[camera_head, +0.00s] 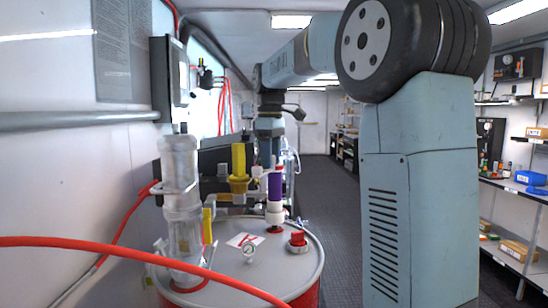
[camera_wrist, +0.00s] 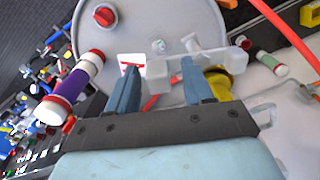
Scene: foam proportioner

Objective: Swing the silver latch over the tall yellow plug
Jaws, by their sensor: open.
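The tall yellow plug (camera_head: 238,161) stands upright above the drum in the head view. In the wrist view its yellow body (camera_wrist: 219,84) is partly hidden behind the right finger. A pale silver-grey fitting (camera_wrist: 168,70) runs across the wrist view by both fingertips and beside the plug; I cannot tell for sure which part of it is the latch. My gripper (camera_wrist: 158,68) is open, with its fingers wide apart above this fitting. Whether a finger touches it is unclear. In the head view the gripper is largely hidden behind the plug and pipework.
A purple-banded cylinder (camera_head: 275,188) stands right of the plug. The drum lid (camera_head: 305,262) carries a red cap (camera_head: 298,238) and a small gauge (camera_head: 248,250). A clear column (camera_head: 181,190) stands at left. A red hose (camera_head: 130,247) crosses the foreground. The aisle floor (camera_head: 335,200) is open.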

